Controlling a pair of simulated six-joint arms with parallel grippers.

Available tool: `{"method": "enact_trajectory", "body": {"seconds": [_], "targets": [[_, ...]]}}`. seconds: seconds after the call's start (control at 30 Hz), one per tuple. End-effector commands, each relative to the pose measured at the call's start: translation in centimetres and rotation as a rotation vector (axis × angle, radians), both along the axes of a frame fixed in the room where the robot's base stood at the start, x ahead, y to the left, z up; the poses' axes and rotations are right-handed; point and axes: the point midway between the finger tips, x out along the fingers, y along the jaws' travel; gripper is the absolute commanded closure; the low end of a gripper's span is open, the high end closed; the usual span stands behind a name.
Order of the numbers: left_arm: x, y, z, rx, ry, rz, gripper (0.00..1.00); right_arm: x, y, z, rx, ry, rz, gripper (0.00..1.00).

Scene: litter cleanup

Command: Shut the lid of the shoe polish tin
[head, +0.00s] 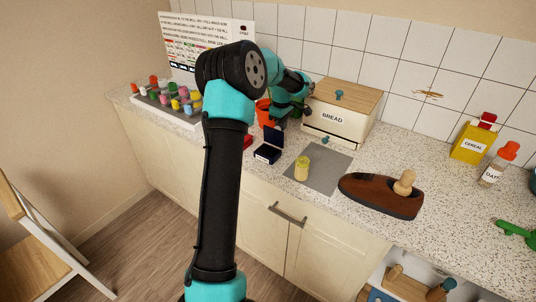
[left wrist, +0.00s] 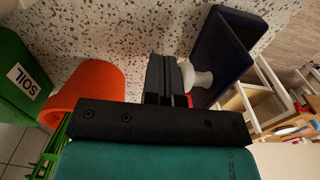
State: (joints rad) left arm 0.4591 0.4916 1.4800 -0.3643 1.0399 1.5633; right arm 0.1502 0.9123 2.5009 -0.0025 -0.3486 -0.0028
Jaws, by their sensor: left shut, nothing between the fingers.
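An open dark navy box with a hinged lid (head: 268,150), which I take to be the shoe polish tin, stands on the counter with its lid raised. It also shows at the upper right of the left wrist view (left wrist: 222,52). My left gripper (left wrist: 162,65) is shut and empty, with its fingers close to the box's side in that view; I cannot tell whether they touch it. In the head view my left arm reaches behind the box, and its fingertips are not clear. My right gripper is not in view.
An orange pot (left wrist: 85,95) is beside my gripper, with a green soil bag (left wrist: 20,80) farther left. A bread box (head: 340,115) stands behind. A yellow jar (head: 302,169) on a grey mat (head: 325,170) and a brown shoe-like object (head: 375,196) are to the right.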

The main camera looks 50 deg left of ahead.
Motion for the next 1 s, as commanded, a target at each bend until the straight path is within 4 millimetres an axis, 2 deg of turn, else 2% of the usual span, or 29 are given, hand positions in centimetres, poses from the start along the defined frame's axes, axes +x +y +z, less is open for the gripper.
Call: {"method": "enact_trajectory", "body": {"seconds": [0.7,1.0], "targets": [[-1.9,-0.6,1.5,0.0,0.0,0.0,1.0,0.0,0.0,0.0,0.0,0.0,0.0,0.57],[-2.0,-0.6,1.5,0.0,0.0,0.0,1.0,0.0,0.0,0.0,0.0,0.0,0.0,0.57]]}}
